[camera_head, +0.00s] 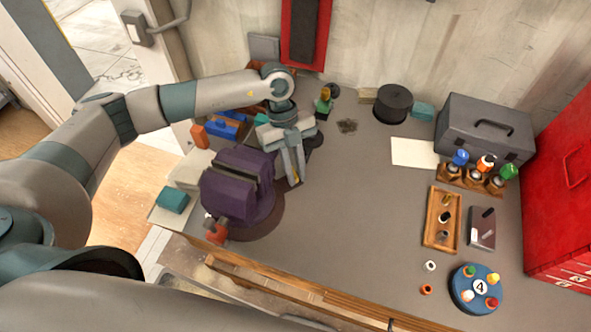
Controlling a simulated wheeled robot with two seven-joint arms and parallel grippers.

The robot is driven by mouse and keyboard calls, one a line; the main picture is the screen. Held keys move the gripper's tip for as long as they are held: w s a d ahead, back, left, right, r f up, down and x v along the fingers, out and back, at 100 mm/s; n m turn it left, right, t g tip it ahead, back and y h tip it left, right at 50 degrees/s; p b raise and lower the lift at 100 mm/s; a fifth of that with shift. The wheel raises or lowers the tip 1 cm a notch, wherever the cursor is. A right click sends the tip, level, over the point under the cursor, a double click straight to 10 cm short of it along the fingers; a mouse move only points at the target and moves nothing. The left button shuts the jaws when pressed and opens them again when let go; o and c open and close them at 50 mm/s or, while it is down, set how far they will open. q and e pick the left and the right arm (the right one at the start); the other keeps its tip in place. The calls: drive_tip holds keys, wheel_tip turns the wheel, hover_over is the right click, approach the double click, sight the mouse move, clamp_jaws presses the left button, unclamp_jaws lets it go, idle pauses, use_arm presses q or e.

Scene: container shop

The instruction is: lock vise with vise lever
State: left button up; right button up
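The purple vise (236,183) stands on the left part of the workbench, with a dark slot between its jaws along the top. Its front end has a small metal and reddish part (216,229) near the bench's front edge, possibly the lever; its exact shape is too small to tell. My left gripper (295,178) points down just right of the vise, behind its right side. Its fingers look close together, but whether they are shut or hold anything is unclear. My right gripper is not in view.
The workbench (340,210) is clear in the middle. A grey toolbox (485,132), a wooden tray (441,219) and a blue round holder (475,288) stand at the right, beside a red cabinet (560,190). A black round container (393,103) is at the back.

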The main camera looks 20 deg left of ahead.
use_arm(q)
clamp_jaws()
drive_tip(key=shift+f+m+b, duration=0.15)
drive_tip(key=shift+m+b, duration=0.55)
drive_tip(key=shift+b, duration=0.3)
drive_tip(key=m+g+y+b, duration=0.1)
drive_tip(key=m+b, duration=0.2)
drive_tip(key=b, duration=0.1)
drive_tip(key=shift+a+y, duration=0.15)
drive_tip(key=shift+y, duration=0.15)
drive_tip(key=shift+s+a+m+y+b, duration=0.1)
drive_tip(key=shift+m+y+b, duration=0.2)
drive_tip(key=shift+m+b, duration=0.55)
drive_tip(key=shift+o, duration=2.4)
unclamp_jaws()
